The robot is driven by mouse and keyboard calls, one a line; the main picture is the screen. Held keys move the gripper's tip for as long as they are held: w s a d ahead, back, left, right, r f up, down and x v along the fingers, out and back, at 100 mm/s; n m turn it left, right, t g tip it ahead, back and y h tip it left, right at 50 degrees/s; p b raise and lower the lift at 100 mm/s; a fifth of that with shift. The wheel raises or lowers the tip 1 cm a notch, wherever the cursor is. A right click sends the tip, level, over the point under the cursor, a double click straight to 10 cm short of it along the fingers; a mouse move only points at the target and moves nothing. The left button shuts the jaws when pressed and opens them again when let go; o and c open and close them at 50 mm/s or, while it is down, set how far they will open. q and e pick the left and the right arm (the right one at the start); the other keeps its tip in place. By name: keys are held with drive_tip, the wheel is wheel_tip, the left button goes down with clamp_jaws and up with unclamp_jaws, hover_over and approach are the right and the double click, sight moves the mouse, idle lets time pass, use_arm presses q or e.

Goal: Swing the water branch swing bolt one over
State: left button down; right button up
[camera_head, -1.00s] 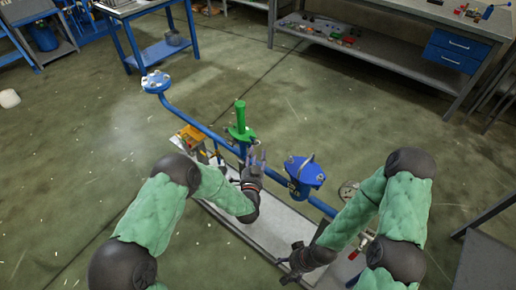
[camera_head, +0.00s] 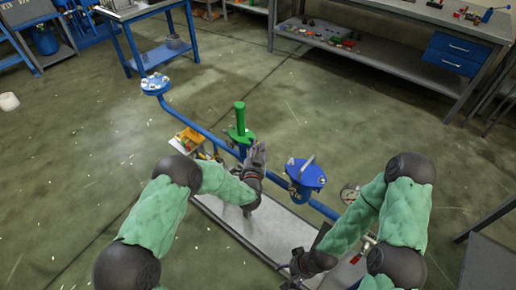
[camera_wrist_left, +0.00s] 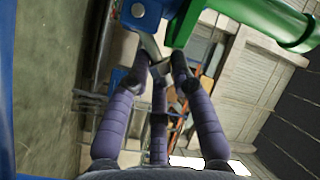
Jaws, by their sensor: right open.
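My left gripper (camera_head: 258,155) is beside the green upright fitting (camera_head: 240,118) on the blue pipe, on its right. In the left wrist view my left gripper (camera_wrist_left: 160,62) has its fingers bent inward around a small grey metal piece (camera_wrist_left: 152,45), which looks like a swing bolt. It sits by a blue lug (camera_wrist_left: 140,12) and the green fitting (camera_wrist_left: 270,22). I cannot tell whether the fingers grip the piece. My right gripper (camera_head: 290,270) is open and empty, low over the grey base plate.
The blue pipe (camera_head: 200,128) runs from a round flange (camera_head: 155,84) to a blue lidded fitting (camera_head: 306,174) with a grey handle. A yellow box (camera_head: 189,138) stands behind the left arm.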

use_arm(q)
drive_tip(key=shift+w+a+r+n+g+p, duration=0.15)
drive_tip(key=shift+r+n+g+p, duration=0.2)
drive_tip(key=shift+n+p, duration=0.3)
drive_tip(key=shift+f, duration=0.15)
drive_tip(key=c, duration=1.2)
unclamp_jaws()
drive_tip(key=s, duration=0.8)
drive_tip(key=s+a, duration=0.1)
drive_tip(key=s, duration=0.3)
drive_tip(key=shift+r, duration=0.4)
